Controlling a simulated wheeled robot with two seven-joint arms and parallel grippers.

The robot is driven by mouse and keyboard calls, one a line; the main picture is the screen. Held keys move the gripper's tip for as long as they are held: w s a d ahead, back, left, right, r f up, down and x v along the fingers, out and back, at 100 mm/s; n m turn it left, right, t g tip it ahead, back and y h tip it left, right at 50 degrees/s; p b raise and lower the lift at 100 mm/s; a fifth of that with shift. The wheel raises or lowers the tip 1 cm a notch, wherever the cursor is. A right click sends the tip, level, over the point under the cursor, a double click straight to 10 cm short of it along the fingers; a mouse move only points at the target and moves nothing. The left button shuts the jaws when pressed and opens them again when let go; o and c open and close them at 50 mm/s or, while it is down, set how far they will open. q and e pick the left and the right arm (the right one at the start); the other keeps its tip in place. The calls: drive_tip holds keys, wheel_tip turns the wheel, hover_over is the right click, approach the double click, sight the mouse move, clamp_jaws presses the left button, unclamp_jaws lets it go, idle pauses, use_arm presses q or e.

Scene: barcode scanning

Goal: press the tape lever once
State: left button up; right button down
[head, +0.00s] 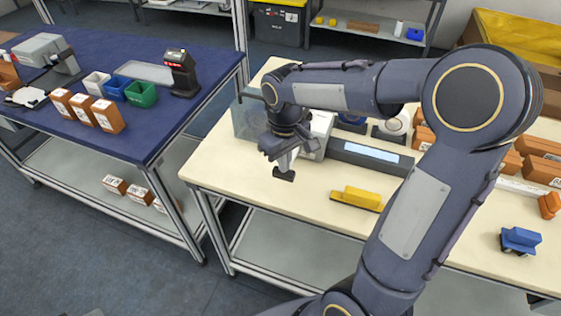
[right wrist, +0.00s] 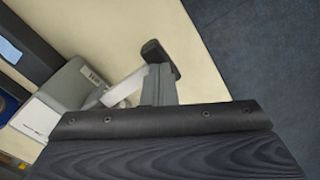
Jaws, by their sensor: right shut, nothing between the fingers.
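The tape machine (head: 318,133) is a light grey box on the cream table, partly hidden behind my right forearm and gripper. Its pale lever sticks out toward the front and ends in a black handle (head: 284,174). In the right wrist view the machine's grey body (right wrist: 72,88) is at the left, and the lever (right wrist: 122,88) runs to the black handle (right wrist: 161,57). My right gripper (head: 276,153) is shut and empty, right at the lever, close to the handle. Its fingers (right wrist: 158,86) overlap the lever in the wrist view; I cannot tell whether they touch it. My left gripper is out of view.
A dark long unit with a pale panel (head: 370,154) stands right of the machine. A yellow object (head: 357,198) and a blue one (head: 520,240) lie on the cream table (head: 260,200). The blue table (head: 120,135) at the left holds boxes, bins and a scanner. The table's front edge is close.

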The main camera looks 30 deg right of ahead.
wheel_tip(320, 180, up, 10)
drive_tip(key=p, duration=0.7)
drive_tip(key=shift+p, duration=0.4)
